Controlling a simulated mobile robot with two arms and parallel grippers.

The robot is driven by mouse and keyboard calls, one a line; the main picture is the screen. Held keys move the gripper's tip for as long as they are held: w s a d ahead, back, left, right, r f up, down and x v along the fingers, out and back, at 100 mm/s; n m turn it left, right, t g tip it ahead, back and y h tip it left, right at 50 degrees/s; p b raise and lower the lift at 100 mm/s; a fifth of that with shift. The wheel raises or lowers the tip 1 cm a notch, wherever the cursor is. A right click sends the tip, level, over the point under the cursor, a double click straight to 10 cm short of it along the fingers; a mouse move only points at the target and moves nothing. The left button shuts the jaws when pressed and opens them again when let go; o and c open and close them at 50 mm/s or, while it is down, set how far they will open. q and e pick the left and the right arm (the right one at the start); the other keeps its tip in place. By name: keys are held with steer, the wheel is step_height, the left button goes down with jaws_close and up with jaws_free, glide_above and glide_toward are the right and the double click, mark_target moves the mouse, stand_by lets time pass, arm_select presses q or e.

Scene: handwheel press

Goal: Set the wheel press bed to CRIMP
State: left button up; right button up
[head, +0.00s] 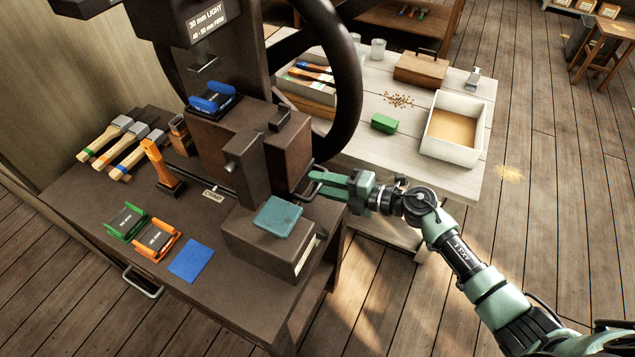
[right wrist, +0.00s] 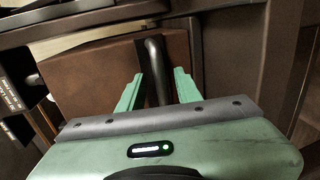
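The dark wheel press (head: 232,140) stands on the bench, with its large black handwheel (head: 349,85) at the right. The brown press bed block (head: 287,155) has a dark bar handle (head: 306,184) on its right side. My right gripper (head: 318,183) is at this handle. In the right wrist view the handle (right wrist: 157,70) stands between the two green fingers, with a gap on both sides. The fingers are open and not closed on it. My left gripper is not in view.
A teal pad (head: 278,216) lies on a brown box in front of the press. A pale table (head: 470,178) with a white tray stands behind.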

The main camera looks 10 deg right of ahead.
steer(key=v, duration=0.6)
steer(key=shift+b, duration=0.35)
steer(key=shift+r, duration=0.1)
